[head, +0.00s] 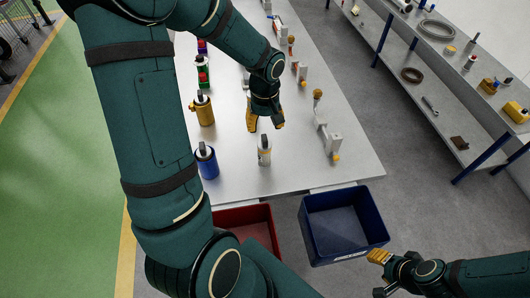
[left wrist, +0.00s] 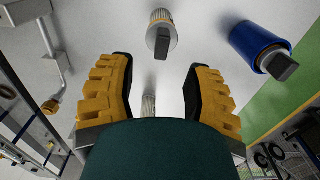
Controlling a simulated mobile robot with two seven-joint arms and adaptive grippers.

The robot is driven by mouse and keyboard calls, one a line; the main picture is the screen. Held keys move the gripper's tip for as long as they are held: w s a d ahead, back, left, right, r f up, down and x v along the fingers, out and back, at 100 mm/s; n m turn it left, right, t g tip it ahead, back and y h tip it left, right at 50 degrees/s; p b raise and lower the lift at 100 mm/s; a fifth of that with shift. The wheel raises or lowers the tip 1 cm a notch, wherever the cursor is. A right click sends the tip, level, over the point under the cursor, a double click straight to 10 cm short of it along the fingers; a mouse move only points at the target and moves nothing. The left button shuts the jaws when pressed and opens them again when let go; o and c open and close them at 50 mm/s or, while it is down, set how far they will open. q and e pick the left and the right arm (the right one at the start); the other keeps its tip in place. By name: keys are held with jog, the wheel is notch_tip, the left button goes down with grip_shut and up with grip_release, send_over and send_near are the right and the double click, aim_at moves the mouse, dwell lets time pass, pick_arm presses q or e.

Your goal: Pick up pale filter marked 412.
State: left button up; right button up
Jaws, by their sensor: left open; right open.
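A pale filter (head: 264,152), a whitish cylinder with a dark top piece, stands upright near the front end of the white table. In the left wrist view the pale filter (left wrist: 162,32) is at the top centre, beyond the fingertips; no number is readable. My left gripper (head: 265,124) is open and empty, just behind the filter in the head view and apart from it. In the left wrist view its yellow fingers (left wrist: 158,72) are spread wide. My right gripper (head: 379,257) is open, off the table beside the blue bin.
A blue filter (head: 208,164) and an amber one (head: 204,112) stand to the left. Metal pipe fittings (head: 328,135) stand on the right. A red bin (head: 246,216) and a blue bin (head: 345,222) sit at the table's front end. A shelf unit (head: 440,95) is far right.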

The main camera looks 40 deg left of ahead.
aim_at(264, 138)
pick_arm(q)
jog(key=shift+s+d+f, duration=0.1)
jog(key=shift+f, duration=1.55)
jog(key=shift+s+f, duration=0.1)
jog(key=shift+f, duration=1.5)
grip_shut()
